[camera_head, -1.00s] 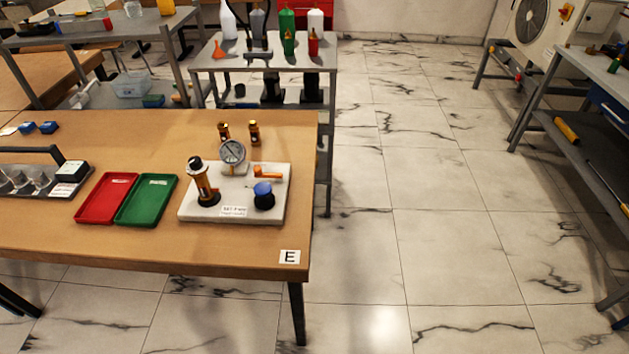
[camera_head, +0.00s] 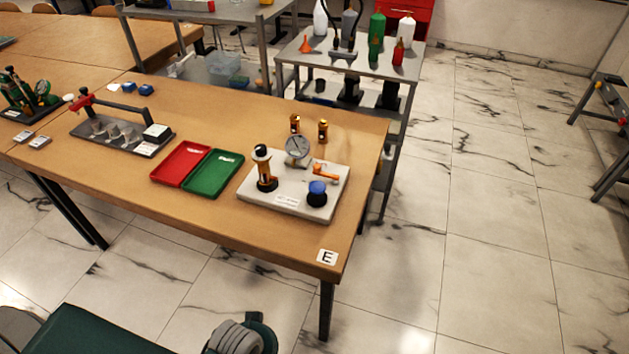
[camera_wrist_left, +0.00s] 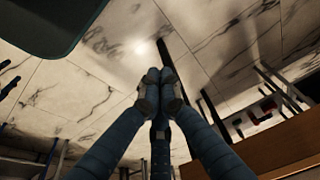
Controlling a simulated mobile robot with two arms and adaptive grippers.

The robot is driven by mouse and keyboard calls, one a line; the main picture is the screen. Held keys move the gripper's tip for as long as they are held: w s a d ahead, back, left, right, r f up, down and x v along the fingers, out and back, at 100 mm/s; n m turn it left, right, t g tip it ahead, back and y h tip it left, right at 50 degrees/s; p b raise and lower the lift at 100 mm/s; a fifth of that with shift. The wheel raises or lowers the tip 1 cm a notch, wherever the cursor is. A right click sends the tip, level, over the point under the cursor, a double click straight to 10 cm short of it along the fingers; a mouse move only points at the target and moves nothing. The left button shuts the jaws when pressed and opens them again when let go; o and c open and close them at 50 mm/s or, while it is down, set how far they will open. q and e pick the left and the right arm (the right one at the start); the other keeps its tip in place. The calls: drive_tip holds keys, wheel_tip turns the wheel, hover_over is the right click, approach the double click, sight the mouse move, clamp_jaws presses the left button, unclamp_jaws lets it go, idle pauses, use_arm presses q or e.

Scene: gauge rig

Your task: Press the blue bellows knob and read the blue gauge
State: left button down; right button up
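The blue bellows knob (camera_head: 317,188) sits on a black bellows at the front right of a white base plate (camera_head: 285,203). A round gauge (camera_head: 297,148) with a pale dial and dark needle stands upright behind it; its reading is too small to tell. An orange lever (camera_head: 327,173) and a black-and-orange upright cylinder (camera_head: 264,168) share the plate. My left gripper (camera_wrist_left: 160,78) shows in the left wrist view with its fingertips together and nothing visible between them. It is apart from the rig.
The wooden table (camera_head: 225,222) has its front right corner by the E label (camera_head: 327,257). Red (camera_head: 182,163) and green (camera_head: 212,172) trays lie left of the rig. A wooden edge (camera_wrist_left: 275,150) shows in the left wrist view. Marble floor is free to the right.

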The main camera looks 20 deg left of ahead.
use_arm(q)
drive_tip(key=w+r+n+t+p, duration=0.1)
drive_tip(key=w+r+t, duration=1.1)
drive_tip(key=w+r, duration=1.5)
wheel_tip(320, 180, up, 2)
drive_tip(key=shift+a+n, duration=0.3)
drive_tip(key=shift+a, duration=0.1)
drive_tip(key=p, duration=0.2)
hover_over(313, 192)
wheel_tip(313, 192, down, 2)
wheel_tip(313, 192, down, 3)
drive_tip(key=shift+r, duration=0.1)
drive_tip(key=shift+f, duration=0.8)
